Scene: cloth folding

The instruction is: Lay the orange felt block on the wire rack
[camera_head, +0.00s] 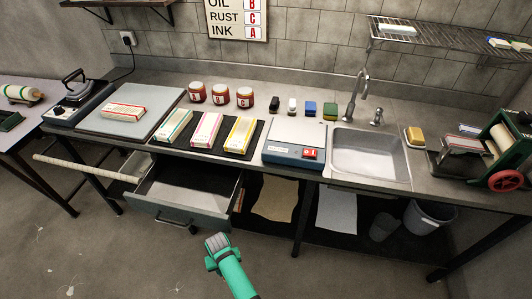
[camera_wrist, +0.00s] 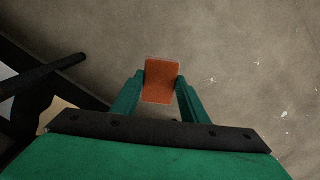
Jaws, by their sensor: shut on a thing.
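My gripper (camera_wrist: 161,85) is shut on the orange felt block (camera_wrist: 162,80), which sits between the two green fingers in the wrist view, over the bare floor. In the head view my green gripper (camera_head: 214,245) is low at the bottom centre, in front of the bench and the open drawer; the block cannot be made out there. The wire rack (camera_head: 450,38) is a wall-mounted wire shelf at the upper right, above the sink and far from my gripper. A pale block (camera_head: 398,29) lies on its left part, and small blocks (camera_head: 500,43) lie at its right end.
An open drawer (camera_head: 185,207) juts from the bench left of my gripper. On the bench (camera_head: 270,90) stand red jars (camera_head: 220,94), wrapped blocks (camera_head: 207,130), a blue scale (camera_head: 295,142), a sink (camera_head: 370,155) with a tall tap (camera_head: 356,95) below the rack, and a green press (camera_head: 500,150).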

